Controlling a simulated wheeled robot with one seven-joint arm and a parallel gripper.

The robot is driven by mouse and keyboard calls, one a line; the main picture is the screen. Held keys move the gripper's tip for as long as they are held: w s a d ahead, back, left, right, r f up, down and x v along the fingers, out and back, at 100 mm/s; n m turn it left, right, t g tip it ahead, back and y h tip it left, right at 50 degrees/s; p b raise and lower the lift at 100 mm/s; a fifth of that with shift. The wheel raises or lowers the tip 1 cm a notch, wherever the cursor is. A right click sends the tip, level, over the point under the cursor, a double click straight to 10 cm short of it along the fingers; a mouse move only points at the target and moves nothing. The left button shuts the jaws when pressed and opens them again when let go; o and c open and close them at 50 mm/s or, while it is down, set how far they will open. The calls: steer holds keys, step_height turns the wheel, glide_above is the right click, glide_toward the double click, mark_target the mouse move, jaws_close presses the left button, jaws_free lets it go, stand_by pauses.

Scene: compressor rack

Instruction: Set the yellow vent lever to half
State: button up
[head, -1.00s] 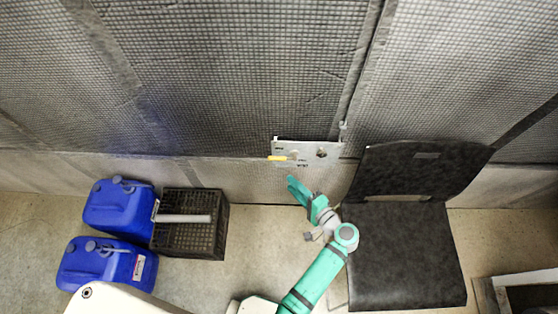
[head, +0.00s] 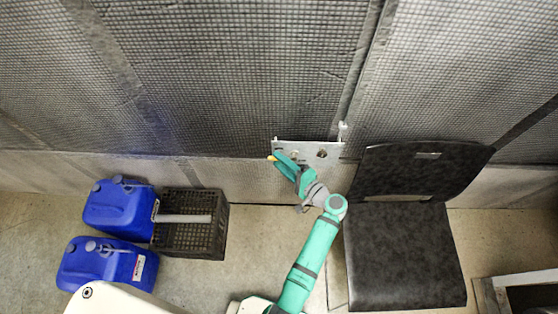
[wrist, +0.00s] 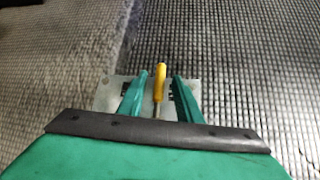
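The yellow vent lever (wrist: 161,78) stands out from a grey metal plate (wrist: 108,97) in the wrist view. It lies between the two green fingers of my gripper (wrist: 166,88), with a gap on each side. The fingers are apart. In the head view, only the lever's yellow tip (head: 271,158) shows at the left of the plate (head: 327,157). My gripper (head: 284,160) covers the rest of the lever and part of the plate there. The plate's markings are mostly hidden or too small to read.
A black chair (head: 405,245) stands right of my arm. Two blue jerrycans (head: 118,212) and a dark crate (head: 190,240) sit on the floor at the left. Bare floor (head: 255,250) lies between the crate and my arm. A mesh-textured wall (head: 240,70) rises behind the plate.

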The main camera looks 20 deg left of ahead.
steer(key=shift+w+a+f, duration=0.1)
steer(key=shift+w+a, duration=0.2)
steer(key=shift+a, duration=0.15)
steer(key=shift+s+a, duration=0.1)
steer(key=shift+a, duration=0.05)
steer(key=c, duration=0.5)
steer(key=shift+d, duration=0.2)
jaws_close()
